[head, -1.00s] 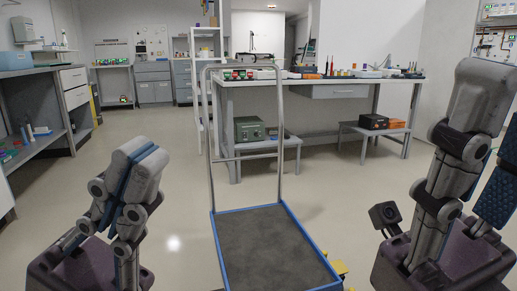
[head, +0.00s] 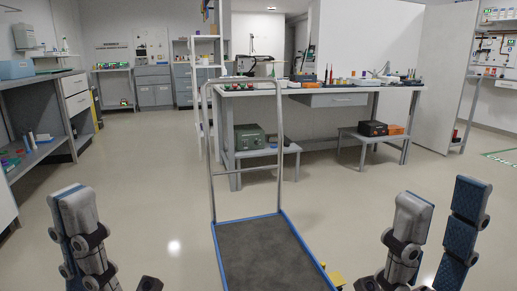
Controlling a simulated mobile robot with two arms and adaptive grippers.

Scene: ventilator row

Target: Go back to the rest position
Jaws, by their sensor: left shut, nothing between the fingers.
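My two arms are folded low at the bottom of the head view, one at each side. The dark end of my left arm, with the left gripper (head: 150,284), shows only in part at the bottom edge; it is shut and holds nothing. A dark part of my right gripper (head: 366,284) shows at the bottom edge to the right of the cart; its fingers are cut off, so its opening cannot be told. Neither gripper is seen touching anything.
A platform cart (head: 270,255) with a blue rim and tall grey handle stands between my arms. Behind it is a long workbench (head: 330,97) with several items on top and low stools beneath. A left counter (head: 28,73) lines the side.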

